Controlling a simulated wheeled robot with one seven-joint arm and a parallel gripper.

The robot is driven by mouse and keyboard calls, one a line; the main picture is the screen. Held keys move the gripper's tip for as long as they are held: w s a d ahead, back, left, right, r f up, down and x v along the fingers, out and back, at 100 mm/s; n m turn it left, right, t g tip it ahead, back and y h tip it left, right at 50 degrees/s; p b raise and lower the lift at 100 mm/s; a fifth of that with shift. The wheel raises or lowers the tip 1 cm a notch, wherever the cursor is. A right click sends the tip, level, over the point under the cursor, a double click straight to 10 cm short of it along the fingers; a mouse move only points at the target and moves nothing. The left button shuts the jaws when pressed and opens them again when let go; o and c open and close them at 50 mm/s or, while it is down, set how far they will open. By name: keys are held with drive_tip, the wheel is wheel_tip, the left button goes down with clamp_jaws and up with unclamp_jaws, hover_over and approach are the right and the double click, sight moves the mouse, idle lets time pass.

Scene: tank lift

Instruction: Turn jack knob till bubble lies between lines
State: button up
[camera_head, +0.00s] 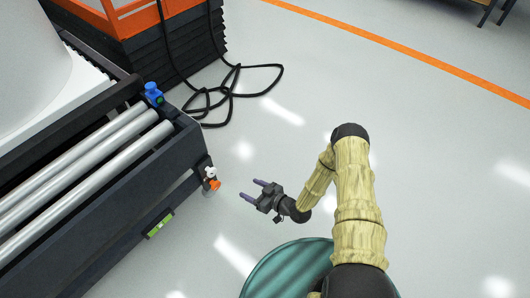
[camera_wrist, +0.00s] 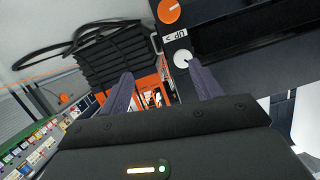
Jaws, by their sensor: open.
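An orange knob (camera_head: 214,185) and a white knob (camera_head: 210,172) sit on the near end corner of the dark roller frame. In the wrist view the orange knob (camera_wrist: 168,11) and the white knob (camera_wrist: 182,57) flank a small arrow label (camera_wrist: 175,37) that seems to read "UP". I cannot tell which is the jack knob. A green level vial (camera_head: 160,225) is on the frame's side; its bubble and lines are too small to make out. My gripper (camera_head: 252,190) is open and empty, to the right of the knobs and apart from them.
The dark frame (camera_head: 100,241) carries silver rollers and a white tank (camera_head: 30,60). A blue fitting (camera_head: 153,93) is on its far corner. Black cable (camera_head: 232,92) lies on the floor by an orange lift with black bellows (camera_head: 180,45).

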drive_tip(key=w+d+r+g+h+p, duration=0.1)
drive_tip(key=w+d+r+p, duration=0.1)
drive_tip(key=r+p, duration=0.2)
drive_tip(key=w+d+r+h+p, duration=0.2)
drive_tip(key=r+p, duration=0.2)
drive_tip(key=r, duration=0.6)
drive_tip(key=shift+d+r+g+p, duration=0.15)
drive_tip(key=shift+d+g+p, duration=0.15)
drive_tip(key=shift+g+p, duration=0.1)
drive_tip(key=shift+w+h, duration=0.1)
drive_tip(key=shift+h, duration=0.2)
